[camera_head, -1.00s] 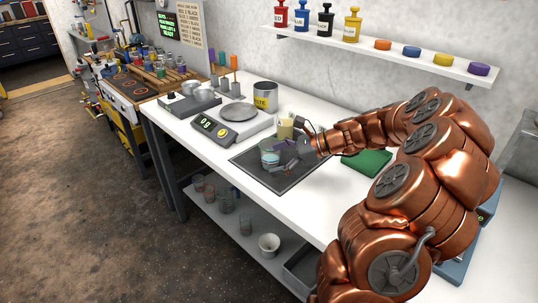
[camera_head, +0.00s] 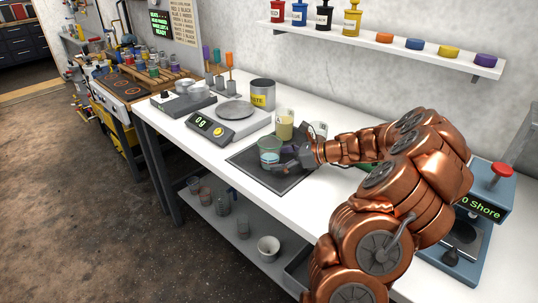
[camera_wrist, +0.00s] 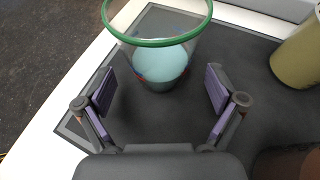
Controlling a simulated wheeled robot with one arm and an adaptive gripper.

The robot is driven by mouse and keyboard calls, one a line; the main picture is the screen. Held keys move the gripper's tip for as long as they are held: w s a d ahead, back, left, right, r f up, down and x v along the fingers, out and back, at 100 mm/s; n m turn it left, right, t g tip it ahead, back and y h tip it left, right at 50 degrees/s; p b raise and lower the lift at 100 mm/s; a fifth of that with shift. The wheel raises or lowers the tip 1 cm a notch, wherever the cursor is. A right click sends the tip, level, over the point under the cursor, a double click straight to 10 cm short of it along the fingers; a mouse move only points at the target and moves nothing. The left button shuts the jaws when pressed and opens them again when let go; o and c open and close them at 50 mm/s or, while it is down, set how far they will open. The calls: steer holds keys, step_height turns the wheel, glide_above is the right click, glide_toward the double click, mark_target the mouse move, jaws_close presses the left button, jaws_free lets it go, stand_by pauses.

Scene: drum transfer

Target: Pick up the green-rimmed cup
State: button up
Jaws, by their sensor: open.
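The green-rimmed cup (camera_wrist: 158,60) is clear, with pale blue contents, and stands upright on the dark mat (camera_wrist: 240,70). In the head view the cup (camera_head: 269,151) is on the left part of the mat. My gripper (camera_wrist: 160,90) is open, with its purple-padded fingers apart, one to the left and one to the right of the cup's lower part in the wrist view. The cup appears just ahead of the fingers; I cannot tell how far it reaches between them. In the head view my gripper (camera_head: 285,158) is right beside the cup, partly hiding its right side.
A cup with yellowish contents (camera_head: 284,125) stands behind my gripper, and a white cup (camera_head: 319,130) is close to it. A blue Shore tester (camera_head: 482,210) is at the right.

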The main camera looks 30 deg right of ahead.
mark_target(270, 159)
steer(key=shift+x, duration=1.75)
steer(key=shift+r, duration=0.1)
steer(key=shift+c, duration=0.4)
steer(key=c, duration=0.9)
steer(key=shift+r, duration=0.2)
